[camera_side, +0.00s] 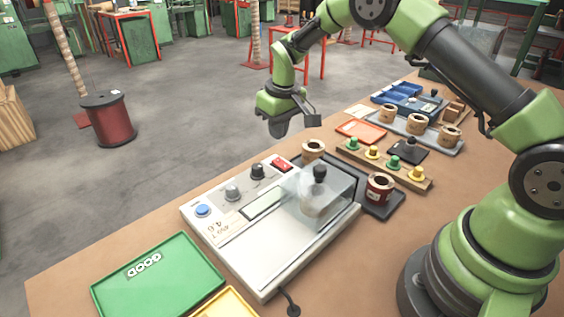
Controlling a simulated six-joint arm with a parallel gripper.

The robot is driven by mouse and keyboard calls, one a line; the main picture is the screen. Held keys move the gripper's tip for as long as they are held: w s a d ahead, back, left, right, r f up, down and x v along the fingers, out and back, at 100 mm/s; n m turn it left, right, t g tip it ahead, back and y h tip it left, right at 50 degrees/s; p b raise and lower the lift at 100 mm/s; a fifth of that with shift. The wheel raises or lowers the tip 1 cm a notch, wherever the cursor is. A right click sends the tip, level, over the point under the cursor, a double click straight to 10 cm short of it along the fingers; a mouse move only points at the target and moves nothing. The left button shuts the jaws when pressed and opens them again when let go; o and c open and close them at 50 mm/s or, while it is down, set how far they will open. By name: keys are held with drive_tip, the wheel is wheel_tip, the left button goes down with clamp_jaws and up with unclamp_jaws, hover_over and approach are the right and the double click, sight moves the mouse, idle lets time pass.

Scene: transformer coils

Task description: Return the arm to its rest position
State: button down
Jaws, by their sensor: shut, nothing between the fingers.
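My gripper (279,128) hangs in the air near the far edge of the table, pointing down. It is shut with nothing in it. It is above and behind the wooden coil (313,149) that stands by the grey test device (265,222). My green arm reaches over the table from its base at the right. The gripper touches nothing that I can see.
The test device has a clear cover (325,190). A dark red coil (379,187) stands on a black pad beside it. Several coils sit on a grey tray (456,151) farther back. A green GOOD tray (160,280) lies at the front left.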

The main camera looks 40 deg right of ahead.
drive_tip(key=shift+r, duration=0.3)
drive_tip(key=s+a+r+m+t, duration=0.1)
drive_tip(key=s+a+r, duration=0.1)
drive_tip(key=s+r, duration=0.55)
drive_tip(key=s+a+r+m+t, duration=0.15)
drive_tip(key=s+r, duration=0.25)
drive_tip(key=r, duration=0.7)
drive_tip(key=s+a+r+t+y, duration=0.1)
drive_tip(key=s, duration=0.7)
drive_tip(key=s+a+m+t+y, duration=0.1)
drive_tip(key=s+t, duration=0.1)
drive_tip(key=s, duration=0.7)
drive_tip(key=shift+s+a+r, duration=0.15)
drive_tip(key=shift+a+r, duration=0.1)
drive_tip(key=shift+r, duration=0.1)
drive_tip(key=shift+m, duration=0.25)
